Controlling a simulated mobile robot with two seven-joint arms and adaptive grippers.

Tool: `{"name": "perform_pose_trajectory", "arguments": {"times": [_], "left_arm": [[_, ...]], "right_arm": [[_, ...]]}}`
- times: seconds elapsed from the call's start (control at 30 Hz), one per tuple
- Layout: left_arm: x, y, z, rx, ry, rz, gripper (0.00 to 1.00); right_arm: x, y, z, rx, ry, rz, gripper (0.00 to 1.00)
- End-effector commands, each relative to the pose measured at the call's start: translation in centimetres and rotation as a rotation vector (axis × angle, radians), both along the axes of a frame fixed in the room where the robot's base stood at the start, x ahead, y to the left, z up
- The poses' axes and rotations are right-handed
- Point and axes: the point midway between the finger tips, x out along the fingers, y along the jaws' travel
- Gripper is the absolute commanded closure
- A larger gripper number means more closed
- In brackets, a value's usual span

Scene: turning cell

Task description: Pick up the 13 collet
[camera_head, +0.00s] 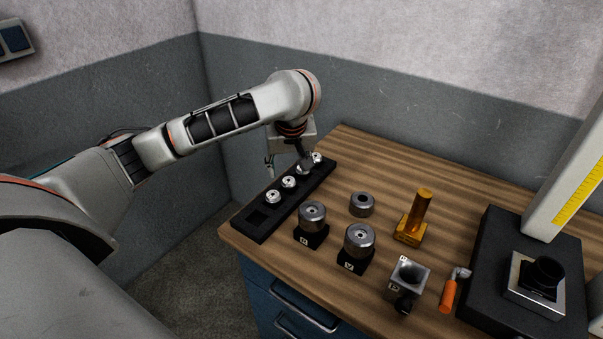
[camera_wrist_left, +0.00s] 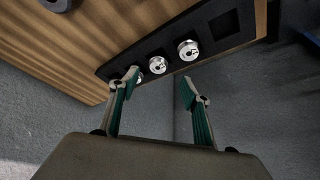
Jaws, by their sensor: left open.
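Several silvery collets sit in a row in a long black rack (camera_head: 247,230) at the left of the bench; I cannot read their numbers, so I cannot tell which is the 13 collet. In the head view I see a front collet (camera_head: 272,196), another behind it (camera_head: 288,182) and a far one (camera_head: 318,157). My left gripper (camera_head: 305,160) is over the far half of the rack, hiding part of it. In the left wrist view its fingers (camera_wrist_left: 158,82) are apart and empty; one collet (camera_wrist_left: 157,65) shows between and beyond them, another (camera_wrist_left: 188,50) to the right.
The rack's near pocket (camera_head: 258,216) is empty. To the right stand two grey cylinders on black bases (camera_head: 312,214) (camera_head: 359,239), a grey ring (camera_head: 361,204), a brass post (camera_head: 418,215), a grey block (camera_head: 409,277), an orange-handled tool (camera_head: 448,293) and a black-based device (camera_head: 490,225).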

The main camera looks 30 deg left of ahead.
Motion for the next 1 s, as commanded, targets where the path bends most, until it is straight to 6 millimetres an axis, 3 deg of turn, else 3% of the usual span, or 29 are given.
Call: {"name": "perform_pose_trajectory", "arguments": {"times": [0.47,0.8,1.0], "left_arm": [[1.0,0.7,-2.9,-0.002,0.001,0.001,0.53],[2.6,1.5,-6.6,-0.002,0.003,0.002,0.53],[2.8,1.8,-7.1,0.001,0.001,0.0,0.53]], "right_arm": [[-0.9,0.6,-0.6,0.011,0.02,-0.003,0.6],[-0.5,0.7,-0.3,0.015,0.012,-0.006,0.6],[-0.3,0.6,-0.2,0.013,0.007,-0.006,0.6]]}}
